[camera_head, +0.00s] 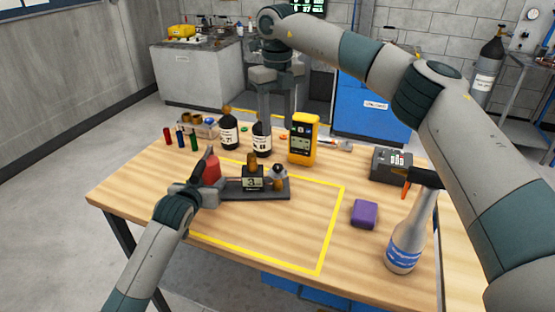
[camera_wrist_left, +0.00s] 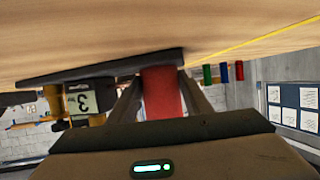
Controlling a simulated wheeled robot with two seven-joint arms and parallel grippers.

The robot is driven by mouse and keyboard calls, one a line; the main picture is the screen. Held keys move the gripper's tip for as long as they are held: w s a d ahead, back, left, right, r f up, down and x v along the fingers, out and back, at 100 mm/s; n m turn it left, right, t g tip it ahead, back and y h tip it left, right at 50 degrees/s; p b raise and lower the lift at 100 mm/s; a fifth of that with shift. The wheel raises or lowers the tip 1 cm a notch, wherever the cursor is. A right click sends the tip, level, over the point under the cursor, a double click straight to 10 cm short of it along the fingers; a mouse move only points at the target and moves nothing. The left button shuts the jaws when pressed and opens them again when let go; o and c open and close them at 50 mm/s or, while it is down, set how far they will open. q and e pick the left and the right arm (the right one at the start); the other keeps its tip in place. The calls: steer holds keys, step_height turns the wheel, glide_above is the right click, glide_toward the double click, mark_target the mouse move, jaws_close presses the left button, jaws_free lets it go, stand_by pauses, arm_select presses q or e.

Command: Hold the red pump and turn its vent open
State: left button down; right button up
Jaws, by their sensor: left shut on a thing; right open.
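The red pump (camera_head: 211,170) stands at the left end of a dark base plate (camera_head: 262,190) on the table. My left gripper (camera_head: 207,168) is shut on it from the front left. In the left wrist view the red body (camera_wrist_left: 161,95) shows between my left gripper's two fingers (camera_wrist_left: 160,103), upside down in that picture. I cannot make out the vent. My right gripper (camera_head: 277,112) is open and empty, pointing down above the back of the table, behind the pump and to its right.
A black block marked 3 (camera_head: 253,179) and a fitting (camera_head: 278,178) share the plate. Black bottles (camera_head: 228,133) and a yellow meter (camera_head: 303,139) stand behind. A purple block (camera_head: 364,214) and a spray bottle (camera_head: 406,245) stand right. The yellow-framed front area is clear.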

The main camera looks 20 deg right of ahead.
mark_target(277, 166)
steer(key=shift+f, duration=0.15)
step_height(277, 166, down, 12)
steer(key=shift+r, duration=0.15)
stand_by(0.4)
steer(key=c, duration=1.1)
